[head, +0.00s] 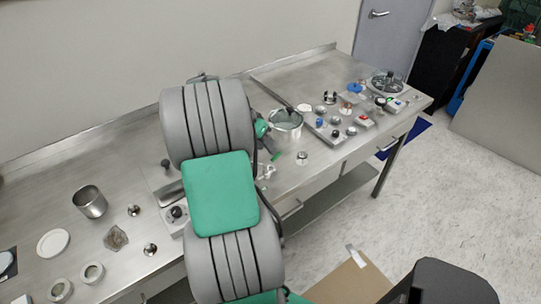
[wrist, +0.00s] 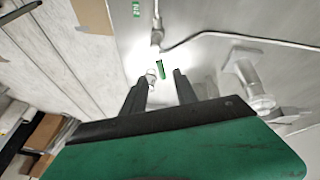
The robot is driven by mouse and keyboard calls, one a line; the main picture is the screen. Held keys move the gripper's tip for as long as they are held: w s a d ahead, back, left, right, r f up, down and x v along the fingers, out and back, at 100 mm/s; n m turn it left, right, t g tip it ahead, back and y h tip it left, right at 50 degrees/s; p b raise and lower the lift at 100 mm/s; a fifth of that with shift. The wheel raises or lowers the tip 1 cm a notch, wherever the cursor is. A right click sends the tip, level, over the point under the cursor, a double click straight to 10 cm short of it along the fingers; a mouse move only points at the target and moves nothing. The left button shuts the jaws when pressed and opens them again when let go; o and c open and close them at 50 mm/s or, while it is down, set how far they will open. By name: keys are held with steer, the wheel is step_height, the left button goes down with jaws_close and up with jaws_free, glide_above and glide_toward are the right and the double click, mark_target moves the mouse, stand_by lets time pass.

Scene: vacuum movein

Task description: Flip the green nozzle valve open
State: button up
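The green nozzle valve handle (wrist: 160,69) is a small thin green lever beside a pale metal nozzle (wrist: 155,42) in the wrist view. It shows just beyond the fingertips of my gripper (wrist: 164,74), in the gap between them. The two dark fingers are apart with nothing held between them. I cannot tell whether a finger touches the lever. In the head view my arm covers most of this area; a small green piece (head: 276,156) shows at its right edge, possibly the valve handle.
A metal pipe (wrist: 220,38) runs right from the nozzle, above a flanged metal fitting (wrist: 252,85). The steel bench (head: 318,84) holds a metal pot (head: 286,125), a knob panel (head: 335,134) and, at left, a metal beaker (head: 90,201). Open floor lies at right.

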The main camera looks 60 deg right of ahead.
mark_target(273, 158)
steer(key=x, duration=0.5)
steer(key=shift+s+d+f+p, duration=0.1)
steer(key=shift+f+p, duration=0.25)
steer(key=shift+p, duration=0.05)
jaws_close()
stand_by(0.9)
